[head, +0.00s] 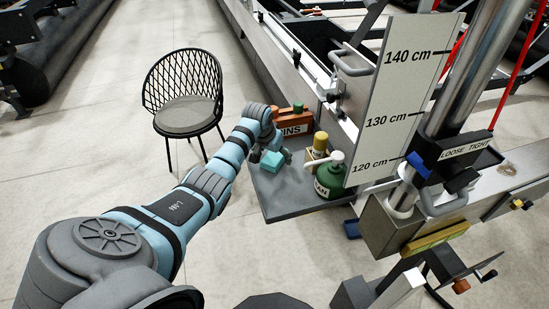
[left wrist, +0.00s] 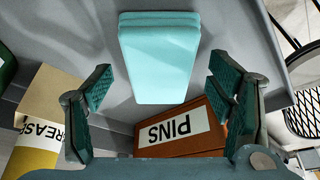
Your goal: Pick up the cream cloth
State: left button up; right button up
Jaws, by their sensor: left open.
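The only cloth-like thing I can make out is a folded pale teal pad (head: 271,161), not cream. It lies on the grey shelf (head: 283,203) and also shows in the left wrist view (left wrist: 160,58). No clearly cream cloth shows. My left gripper (left wrist: 163,86) is open, its fingers apart on either side of the pad's near end in the picture, with nothing between them that I can see held. In the head view the left gripper (head: 262,146) is above the shelf, by the pad, partly hidden by its own wrist. My right gripper is not in view.
An orange-brown PINS box (left wrist: 180,133) stands close beside the pad. A yellow-and-beige GREASE container (left wrist: 45,130) is on the other side. A green pump bottle (head: 330,180) stands beyond it. The shelf front is clear. A black chair (head: 184,95) stands left.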

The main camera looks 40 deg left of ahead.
aim_at(274, 156)
pick_arm(q)
jog(key=shift+f, duration=0.2)
jog(key=c, duration=1.2)
notch_tip(274, 156, up, 21)
jog(key=shift+f+p, duration=0.2)
jog(key=shift+p, duration=0.25)
